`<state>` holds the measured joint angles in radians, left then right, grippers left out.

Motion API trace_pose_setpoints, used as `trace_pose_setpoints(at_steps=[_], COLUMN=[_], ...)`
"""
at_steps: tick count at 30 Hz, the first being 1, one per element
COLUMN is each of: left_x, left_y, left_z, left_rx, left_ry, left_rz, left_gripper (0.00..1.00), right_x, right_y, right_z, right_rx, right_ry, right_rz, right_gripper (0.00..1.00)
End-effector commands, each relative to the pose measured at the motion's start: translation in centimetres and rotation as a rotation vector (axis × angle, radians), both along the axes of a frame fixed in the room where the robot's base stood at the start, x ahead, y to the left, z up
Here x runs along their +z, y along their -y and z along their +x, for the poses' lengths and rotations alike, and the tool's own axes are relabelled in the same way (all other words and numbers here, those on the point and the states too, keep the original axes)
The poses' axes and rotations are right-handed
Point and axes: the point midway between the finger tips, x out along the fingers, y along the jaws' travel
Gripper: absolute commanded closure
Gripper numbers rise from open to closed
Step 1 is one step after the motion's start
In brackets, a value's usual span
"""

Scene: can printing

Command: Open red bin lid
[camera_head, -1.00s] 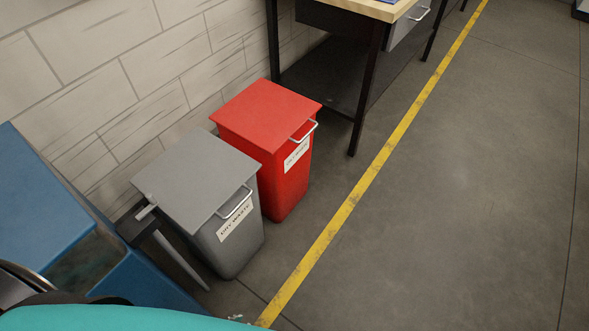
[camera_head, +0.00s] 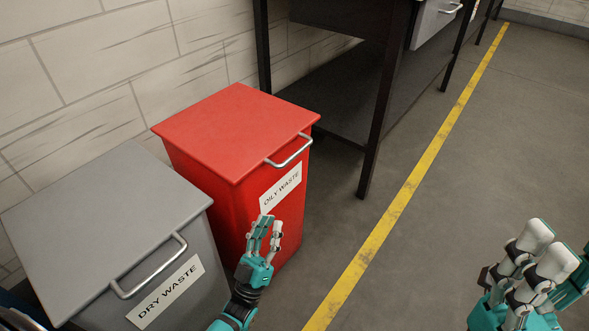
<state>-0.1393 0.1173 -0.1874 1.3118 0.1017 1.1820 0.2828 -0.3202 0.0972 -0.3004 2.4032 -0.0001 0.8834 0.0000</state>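The red bin (camera_head: 215,205) stands against the wall with its red lid (camera_head: 237,128) shut. A silver handle (camera_head: 291,152) sits at the lid's front edge. A white "OILY WASTE" label (camera_head: 281,188) is on its front. My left gripper (camera_head: 266,226) is in front of the red bin, below the label and the handle, fingers pointing up. Its fingers look slightly apart with nothing between them. It does not touch the handle. My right gripper (camera_head: 541,242) is at the lower right over the floor, far from the bin; its finger gap is hard to judge.
A grey "DRY WASTE" bin (camera_head: 188,265) with a shut lid (camera_head: 105,222) stands left of the red bin. A dark-legged workbench (camera_head: 378,110) stands behind it to the right. The floor (camera_head: 440,215) is open to the right, crossed by a yellow line (camera_head: 405,192).

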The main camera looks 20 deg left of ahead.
Motion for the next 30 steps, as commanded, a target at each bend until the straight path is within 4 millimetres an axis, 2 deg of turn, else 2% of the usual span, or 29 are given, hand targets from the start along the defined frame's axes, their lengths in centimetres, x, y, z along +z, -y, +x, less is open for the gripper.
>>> trace_pose_setpoints(at_steps=[5,21,30], left_x=[2.0,9.7,11.7], left_y=[0.3,1.6,1.9], left_z=[1.8,9.9,12.1], left_rx=[0.000,0.000,0.001], left_ry=[0.007,0.004,0.000], left_rz=[-0.001,-0.001,0.000], left_gripper=[0.79,0.79,0.79], right_x=[0.2,0.4,0.7], right_y=[0.0,-0.2,-0.2], right_z=[0.0,0.4,0.5], right_rx=[0.000,-0.002,-0.001], right_ry=[0.006,0.039,0.055], right_rz=[0.000,-0.006,-0.009], right_gripper=[0.60,0.60,0.60])
